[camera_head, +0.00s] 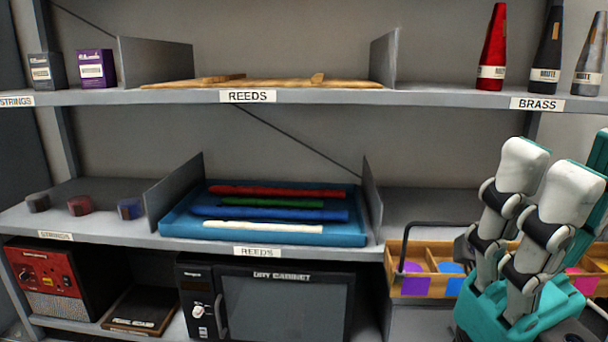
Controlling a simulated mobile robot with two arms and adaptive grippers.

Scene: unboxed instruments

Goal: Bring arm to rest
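My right gripper (547,180) is at the right of the head view, close to the camera. Its teal body is at the bottom, and its two white-tipped fingers with black joints point up. The fingertips stand apart with nothing seen between them, so it looks open and empty. It is in front of the right end of the shelves and partly hides a wooden divided box (426,258). Teal parts of my arm show at the right edge. My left gripper is not in view.
Grey shelves hold a blue tray (180,229) of coloured tubes, wooden sticks (300,84), cone-shaped mutes (493,50), small boxes (96,68) and round pucks (80,205). A dry cabinet (285,305) and red device (45,283) stand below. The middle shelf's right part (425,205) is bare.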

